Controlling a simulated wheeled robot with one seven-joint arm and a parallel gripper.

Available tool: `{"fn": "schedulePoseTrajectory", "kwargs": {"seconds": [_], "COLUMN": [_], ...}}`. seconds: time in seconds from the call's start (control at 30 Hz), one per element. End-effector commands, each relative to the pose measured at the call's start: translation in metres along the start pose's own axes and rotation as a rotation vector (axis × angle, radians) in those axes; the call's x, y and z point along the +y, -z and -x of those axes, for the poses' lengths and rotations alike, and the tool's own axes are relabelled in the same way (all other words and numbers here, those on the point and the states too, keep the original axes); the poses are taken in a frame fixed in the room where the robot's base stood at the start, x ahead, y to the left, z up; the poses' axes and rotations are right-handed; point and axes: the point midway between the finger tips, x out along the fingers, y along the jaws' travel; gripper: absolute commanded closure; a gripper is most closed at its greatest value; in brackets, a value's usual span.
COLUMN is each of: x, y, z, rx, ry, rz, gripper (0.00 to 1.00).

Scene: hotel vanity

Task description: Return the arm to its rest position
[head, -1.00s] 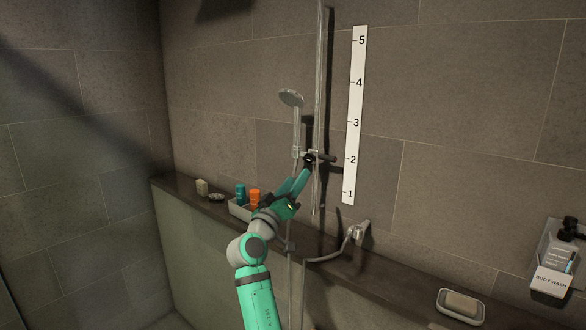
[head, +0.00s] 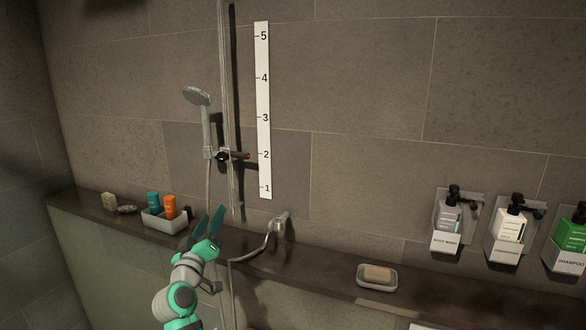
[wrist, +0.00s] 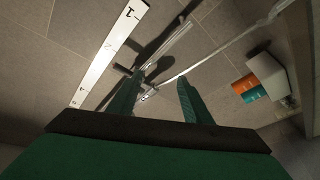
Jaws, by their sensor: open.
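My gripper (head: 208,224) is open and empty, in front of the dark ledge and below the shower slider. In the wrist view my gripper (wrist: 157,100) shows two green fingers spread apart with nothing between them. The hand shower (head: 198,97) hangs on its holder on the vertical rail (head: 223,60). The slider with a dark knob (head: 222,156) sits near mark 2 of the white numbered scale (head: 263,110). My gripper is apart from the slider.
A white tray (head: 158,222) with a teal bottle (head: 153,203) and an orange bottle (head: 170,207) stands left of my gripper on the ledge (head: 325,278). The faucet (head: 278,222) and soap dish (head: 377,285) are to the right. Pump dispensers (head: 508,230) hang on the right wall.

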Motion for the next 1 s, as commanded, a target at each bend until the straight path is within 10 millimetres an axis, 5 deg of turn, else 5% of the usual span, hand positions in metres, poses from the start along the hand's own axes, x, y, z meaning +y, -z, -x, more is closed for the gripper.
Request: {"fn": "schedulePoseTrajectory", "kwargs": {"seconds": [0.03, 0.4, 1.0], "x": [-0.010, -0.055, -0.074], "y": [-0.022, -0.141, -0.286], "z": [0.009, 0.083, 0.240], "rx": [-0.012, -0.063, -0.162], "ry": [0.023, 0.154, 0.283], "rz": [-0.005, -0.073, -0.218], "gripper": [0.55, 0.55, 0.55]}}
